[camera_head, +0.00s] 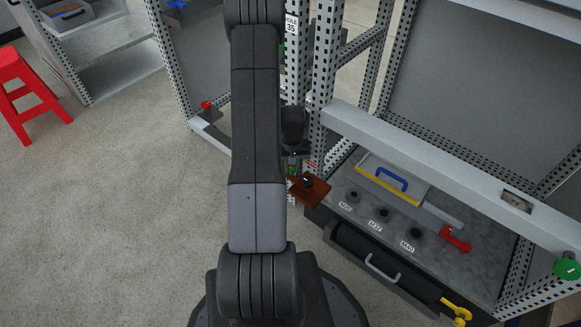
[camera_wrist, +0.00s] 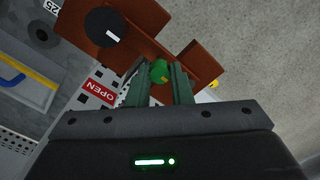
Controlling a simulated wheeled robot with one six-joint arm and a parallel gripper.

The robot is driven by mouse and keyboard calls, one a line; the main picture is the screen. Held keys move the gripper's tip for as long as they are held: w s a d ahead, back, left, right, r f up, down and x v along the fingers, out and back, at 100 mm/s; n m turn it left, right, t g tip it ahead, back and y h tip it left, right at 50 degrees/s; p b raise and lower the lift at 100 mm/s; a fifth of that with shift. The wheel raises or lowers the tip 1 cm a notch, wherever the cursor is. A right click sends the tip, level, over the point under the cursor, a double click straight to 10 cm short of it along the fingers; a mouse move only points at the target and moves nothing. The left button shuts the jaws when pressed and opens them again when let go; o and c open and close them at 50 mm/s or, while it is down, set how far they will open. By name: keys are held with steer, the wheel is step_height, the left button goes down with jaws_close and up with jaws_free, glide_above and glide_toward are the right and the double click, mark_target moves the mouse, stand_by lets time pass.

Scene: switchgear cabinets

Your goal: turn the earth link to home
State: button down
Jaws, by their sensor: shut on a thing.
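A black round knob (camera_wrist: 104,27) with a white mark is on that plate, up and left of my fingertips. A red OPEN label (camera_wrist: 101,91) is left of my fingers. In the head view the brown plate (camera_head: 316,192) shows at the cabinet's corner post; my arm and wrist hide most of my gripper and the link.
A grey shelf (camera_head: 347,208) with several dark round sockets, a blue-handled panel (camera_head: 391,179) and a red handle (camera_head: 455,238) lies right of the plate. Perforated posts (camera_head: 320,60) stand close by. A red stool (camera_head: 25,95) stands far left. Floor at left is clear.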

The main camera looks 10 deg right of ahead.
mark_target(292, 168)
steer(key=c, duration=1.3)
jaws_free()
step_height(292, 168, up, 14)
steer(key=p, duration=0.4)
steer(key=shift+f, duration=0.2)
step_height(292, 168, down, 14)
steer(key=b, duration=0.4)
steer(key=shift+a+r+m, duration=0.1)
steer(key=shift+r+m, duration=0.1)
steer(key=shift+m, duration=0.1)
